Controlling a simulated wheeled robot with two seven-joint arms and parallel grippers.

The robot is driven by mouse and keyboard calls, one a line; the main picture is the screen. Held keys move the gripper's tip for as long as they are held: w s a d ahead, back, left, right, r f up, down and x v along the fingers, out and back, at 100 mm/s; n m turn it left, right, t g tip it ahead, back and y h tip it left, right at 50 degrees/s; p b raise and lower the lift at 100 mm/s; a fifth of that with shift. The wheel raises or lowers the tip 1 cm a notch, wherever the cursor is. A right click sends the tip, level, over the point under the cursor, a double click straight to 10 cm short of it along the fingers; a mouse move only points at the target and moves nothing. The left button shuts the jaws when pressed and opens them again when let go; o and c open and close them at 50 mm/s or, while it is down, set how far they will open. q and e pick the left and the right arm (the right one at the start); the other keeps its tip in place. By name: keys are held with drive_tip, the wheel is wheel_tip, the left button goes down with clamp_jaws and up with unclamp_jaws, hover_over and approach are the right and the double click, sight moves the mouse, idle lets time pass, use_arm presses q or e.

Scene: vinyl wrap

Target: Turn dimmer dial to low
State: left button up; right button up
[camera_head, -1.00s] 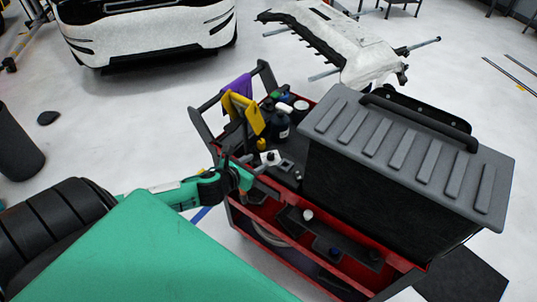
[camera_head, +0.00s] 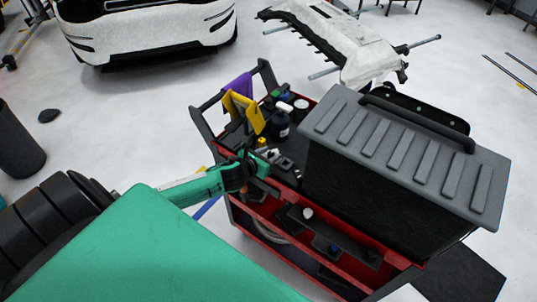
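My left gripper (camera_head: 262,165) is at the left edge of the red and black tool cart (camera_head: 268,224), over its top tray. It is dark and small here, and I cannot tell whether its fingers are open or shut. A small pale device (camera_head: 272,155) lies on the tray right at the gripper's tip and is partly hidden by it. No dimmer dial can be made out clearly, and I cannot tell whether the gripper touches the device. My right gripper is not in view.
A large black box with a grey ribbed lid (camera_head: 400,150) stands on the cart's right. Bottles (camera_head: 279,124), a yellow cloth (camera_head: 245,112) and a purple cloth (camera_head: 239,86) are at the back left. A white bumper on a stand (camera_head: 340,45) is behind.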

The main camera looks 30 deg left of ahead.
use_arm(q)
drive_tip(key=c, duration=0.7)
drive_tip(key=shift+c, duration=0.2)
drive_tip(key=shift+d+n+y, duration=0.1)
drive_tip(key=shift+n+y, duration=0.3)
drive_tip(key=shift+y, duration=0.1)
drive_tip(key=shift+d+r+n+y+p, duration=0.15)
drive_tip(key=shift+n+y+p, duration=0.8)
drive_tip(key=shift+y, duration=0.25)
drive_tip(key=n+y+p, duration=0.1)
drive_tip(key=n+y, duration=0.1)
drive_tip(key=n+g+y+p, duration=0.1)
drive_tip(key=shift+w+d+n+g+y, duration=0.2)
drive_tip(key=shift+n+g+y, duration=0.1)
drive_tip(key=shift+n+y, duration=0.1)
drive_tip(key=n+g+y+p, duration=0.1)
drive_tip(key=n+g+y, duration=0.1)
drive_tip(key=shift+d+n+y, duration=0.15)
drive_tip(key=shift+n+y, duration=0.2)
drive_tip(key=shift+y, duration=0.05)
drive_tip(key=shift+w+n+g+y+p, duration=0.1)
drive_tip(key=shift+n+g+y+p, duration=0.25)
drive_tip(key=shift+n+y, duration=0.15)
